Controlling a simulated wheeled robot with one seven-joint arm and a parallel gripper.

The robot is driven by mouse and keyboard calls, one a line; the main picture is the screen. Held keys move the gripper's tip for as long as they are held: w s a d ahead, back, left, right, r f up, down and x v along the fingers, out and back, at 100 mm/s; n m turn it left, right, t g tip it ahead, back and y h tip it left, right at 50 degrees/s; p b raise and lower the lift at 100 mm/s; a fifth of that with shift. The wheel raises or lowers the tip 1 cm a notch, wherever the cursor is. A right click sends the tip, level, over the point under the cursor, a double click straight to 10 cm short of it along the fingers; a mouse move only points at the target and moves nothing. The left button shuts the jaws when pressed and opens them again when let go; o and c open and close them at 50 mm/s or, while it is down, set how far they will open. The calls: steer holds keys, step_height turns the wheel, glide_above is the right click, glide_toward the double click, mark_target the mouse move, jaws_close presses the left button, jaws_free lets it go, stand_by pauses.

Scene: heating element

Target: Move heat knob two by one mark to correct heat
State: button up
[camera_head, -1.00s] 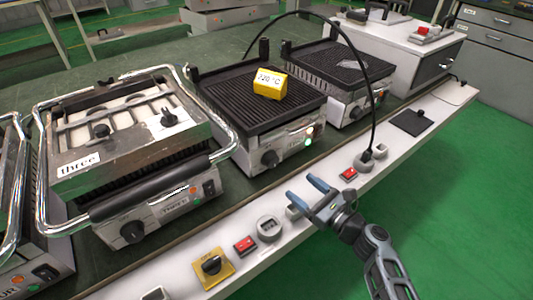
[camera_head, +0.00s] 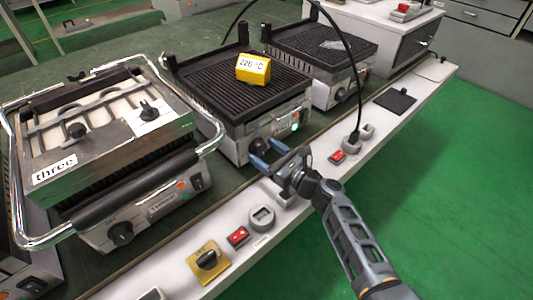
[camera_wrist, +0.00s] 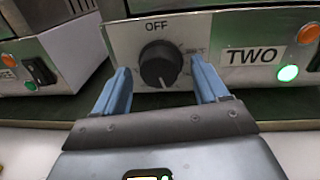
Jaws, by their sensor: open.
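The heat knob two (camera_wrist: 160,64) is a round black dial on the metal front of the grill marked TWO (camera_wrist: 262,56). In the wrist view, an OFF mark stands above it. In the head view, the knob (camera_head: 260,147) sits on the front of the middle grill (camera_head: 240,98), partly behind my fingertips. My gripper (camera_head: 268,152) is open, with its blue fingers pointing at the panel. In the wrist view, the gripper (camera_wrist: 160,82) has one finger on each side of the knob. I cannot tell whether they touch it.
A yellow block reading 220 °C (camera_head: 253,69) lies on the middle grill's plate. Grill three (camera_head: 95,140) stands to the left, another grill (camera_head: 320,55) to the right. A white strip with red switches (camera_head: 238,236) and a yellow-plated rotary switch (camera_head: 208,261) runs along the table front.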

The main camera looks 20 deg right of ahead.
steer(key=c, duration=1.1)
steer(key=shift+o, duration=0.2)
steer(key=shift+f+n+b, duration=0.25)
steer(key=shift+n+b, duration=0.7)
steer(key=shift+n, duration=0.15)
steer(key=shift+r+n+b, duration=0.2)
steer(key=shift+n+b, duration=0.2)
steer(key=shift+n, duration=0.7)
steer(key=o, duration=1.1)
steer(key=shift+c, duration=0.2)
